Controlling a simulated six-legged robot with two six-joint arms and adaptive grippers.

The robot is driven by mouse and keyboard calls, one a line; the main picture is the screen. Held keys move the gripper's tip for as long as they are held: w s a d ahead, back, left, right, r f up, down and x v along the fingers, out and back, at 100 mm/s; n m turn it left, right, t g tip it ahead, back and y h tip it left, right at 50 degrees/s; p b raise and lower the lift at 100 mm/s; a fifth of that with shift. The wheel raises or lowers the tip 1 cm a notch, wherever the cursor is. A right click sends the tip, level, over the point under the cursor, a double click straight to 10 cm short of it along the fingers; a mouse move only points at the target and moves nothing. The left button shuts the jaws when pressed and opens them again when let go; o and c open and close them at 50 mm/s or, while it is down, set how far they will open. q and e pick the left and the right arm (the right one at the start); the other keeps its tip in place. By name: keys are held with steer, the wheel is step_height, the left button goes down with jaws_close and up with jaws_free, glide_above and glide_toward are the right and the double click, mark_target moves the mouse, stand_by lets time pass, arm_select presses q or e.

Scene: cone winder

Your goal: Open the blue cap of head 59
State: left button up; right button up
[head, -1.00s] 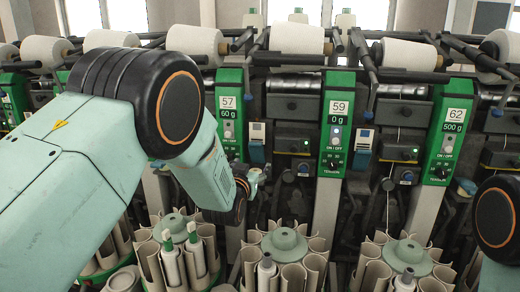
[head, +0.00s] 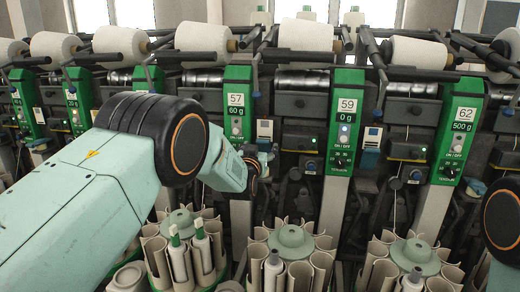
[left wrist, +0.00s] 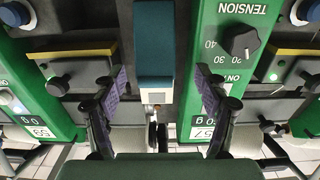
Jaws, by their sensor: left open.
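The number 59 panel (head: 343,122) is green and reads 0 g. A white box with a blue cap (left wrist: 154,38) stands between panels 57 and 59, centred in the left wrist view, where the scene appears upside down. In the head view this box (head: 264,130) is just above my left gripper (head: 264,163). My left gripper (left wrist: 157,100) is open, with one finger on each side of the box and space between. I cannot tell whether the fingers reach its depth. A similar box with a blue cap (head: 371,138) stands right of panel 59. My right gripper is not in view.
Panels 57 (head: 236,104) and 62 (head: 460,130) flank panel 59. Clustered tubes around a green hub (head: 290,238) stand below the box. Yarn cones (head: 305,36) line the top. Tension knobs (left wrist: 240,42) project near my left fingers.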

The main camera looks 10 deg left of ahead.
arm_select(q)
steer(key=shift+w+d, duration=0.35)
steer(key=shift+d, duration=0.1)
steer(key=shift+s+a, duration=0.15)
steer(key=shift+a, duration=0.2)
steer(key=c, duration=0.4)
steer(key=shift+d, duration=0.25)
steer(key=c, duration=0.4)
jaws_close()
